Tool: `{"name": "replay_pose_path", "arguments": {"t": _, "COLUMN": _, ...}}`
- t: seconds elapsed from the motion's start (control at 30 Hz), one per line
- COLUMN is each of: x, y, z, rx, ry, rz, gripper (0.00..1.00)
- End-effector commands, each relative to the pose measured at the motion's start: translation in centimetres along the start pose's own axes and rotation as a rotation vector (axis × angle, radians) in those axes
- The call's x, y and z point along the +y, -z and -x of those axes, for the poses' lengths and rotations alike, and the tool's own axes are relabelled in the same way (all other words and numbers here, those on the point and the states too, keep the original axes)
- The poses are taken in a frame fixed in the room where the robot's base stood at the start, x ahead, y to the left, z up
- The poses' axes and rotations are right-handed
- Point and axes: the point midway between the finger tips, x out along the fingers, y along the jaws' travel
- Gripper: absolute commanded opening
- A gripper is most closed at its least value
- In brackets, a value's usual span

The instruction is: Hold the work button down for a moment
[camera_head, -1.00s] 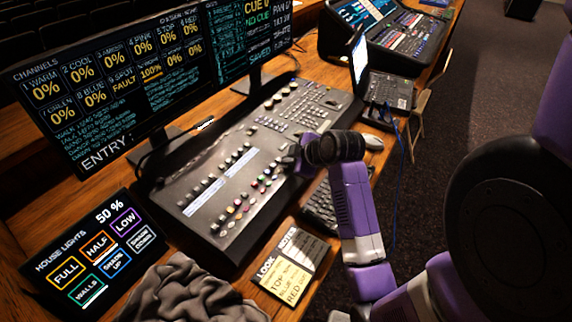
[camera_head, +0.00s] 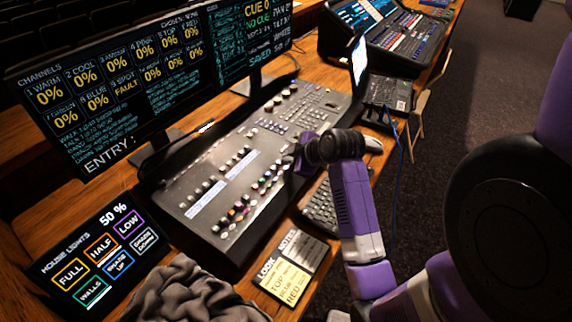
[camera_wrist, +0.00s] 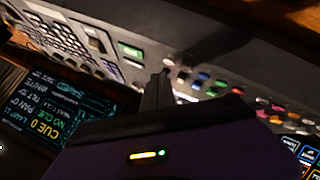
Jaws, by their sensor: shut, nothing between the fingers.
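The lighting console (camera_head: 225,165) lies on the desk, with rows of small buttons and coloured keys. I cannot read any button as the work button. My gripper (camera_head: 296,160) is over the console's right half, near its front edge. In the wrist view my shut, empty fingers (camera_wrist: 164,74) point at the console face, close to a small pale key (camera_wrist: 168,62). Green, blue and red keys (camera_wrist: 204,77) lie just to the right of them. I cannot tell whether the fingertips touch a key; the gripper body hides part of the console.
A wide monitor (camera_head: 150,75) stands behind the console. A house lights panel (camera_head: 95,255), a grey cloth (camera_head: 185,295) and a notes card (camera_head: 290,265) lie in front. A keyboard (camera_head: 320,208) lies beside my arm.

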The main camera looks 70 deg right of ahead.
Motion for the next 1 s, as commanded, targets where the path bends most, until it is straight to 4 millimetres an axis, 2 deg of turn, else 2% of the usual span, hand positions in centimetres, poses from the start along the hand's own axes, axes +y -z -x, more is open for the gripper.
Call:
{"name": "replay_pose_path", "arguments": {"t": 0.33, "x": 0.2, "y": 0.2, "z": 0.2, "rx": 0.000, "ry": 0.000, "rz": 0.000, "gripper": 0.00}}
{"name": "replay_pose_path", "arguments": {"t": 0.8, "x": 2.3, "y": 2.3, "z": 3.2, "rx": 0.000, "ry": 0.000, "rz": 0.000, "gripper": 0.00}}
{"name": "replay_pose_path", "arguments": {"t": 1.0, "x": 2.6, "y": 2.5, "z": 3.5, "rx": 0.000, "ry": -0.001, "rz": -0.001, "gripper": 0.00}}
